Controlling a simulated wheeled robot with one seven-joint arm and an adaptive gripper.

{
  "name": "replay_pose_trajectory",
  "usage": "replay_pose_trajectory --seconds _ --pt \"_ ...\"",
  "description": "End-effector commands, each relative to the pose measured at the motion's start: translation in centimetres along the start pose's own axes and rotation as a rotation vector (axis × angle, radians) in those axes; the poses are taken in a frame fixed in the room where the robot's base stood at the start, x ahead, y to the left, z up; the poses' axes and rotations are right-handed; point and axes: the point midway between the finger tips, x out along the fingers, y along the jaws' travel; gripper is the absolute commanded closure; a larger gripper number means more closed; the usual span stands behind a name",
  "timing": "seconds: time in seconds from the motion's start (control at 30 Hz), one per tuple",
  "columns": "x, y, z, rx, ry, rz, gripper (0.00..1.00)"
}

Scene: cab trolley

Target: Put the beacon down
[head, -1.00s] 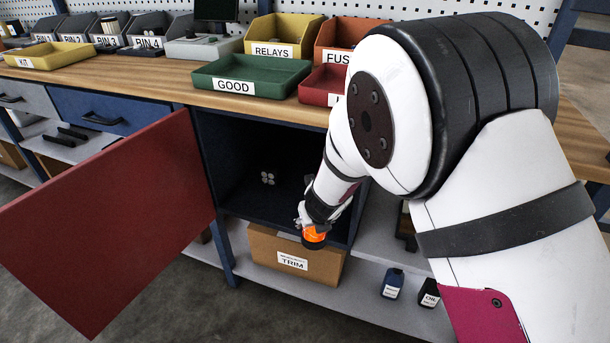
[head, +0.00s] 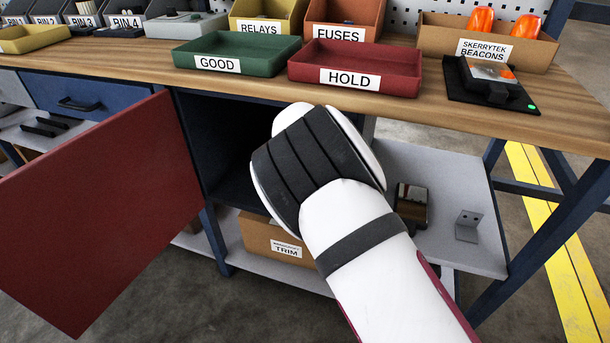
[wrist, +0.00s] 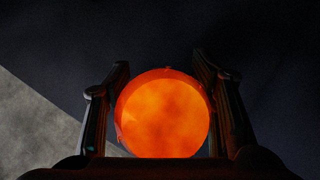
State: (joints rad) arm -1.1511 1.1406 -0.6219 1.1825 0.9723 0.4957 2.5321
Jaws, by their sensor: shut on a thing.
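The beacon (wrist: 163,118) is a round, glowing orange thing in the wrist view. My gripper (wrist: 161,76) has one dark finger on each side of it and is shut on it. In the head view my arm hides both the gripper and the beacon, in front of or inside the dark open cabinet (head: 217,135). The wrist view shows a dark surface beyond the beacon and a lighter grey area at the lower left. I cannot tell how far the beacon is from any surface.
The cabinet's red door (head: 100,215) stands open at the left. On the bench above are a green GOOD tray (head: 237,55), a red HOLD tray (head: 355,62) and a SKERRYTEK BEACONS box (head: 485,50) with orange beacons. A TRIM box (head: 262,233) sits below on the shelf.

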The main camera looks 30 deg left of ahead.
Motion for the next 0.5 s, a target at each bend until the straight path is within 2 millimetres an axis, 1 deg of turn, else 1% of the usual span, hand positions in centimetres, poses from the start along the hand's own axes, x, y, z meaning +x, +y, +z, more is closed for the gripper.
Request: replay_pose_trajectory --seconds 0.03,0.1,0.23,0.43,0.47,0.5 --pt "0.6 -0.2 0.5 -0.004 -0.001 -0.001 0.90" --pt "1.0 -0.5 1.2 -0.002 -0.003 -0.001 0.90" --pt "1.5 -0.8 1.9 0.000 -0.002 0.001 0.90" --pt "1.9 -0.9 2.4 -0.001 -0.002 0.000 0.90" --pt "2.1 -1.0 2.4 -0.002 0.000 0.000 0.90" --pt "2.8 -0.8 1.8 -0.001 0.002 0.001 0.90"
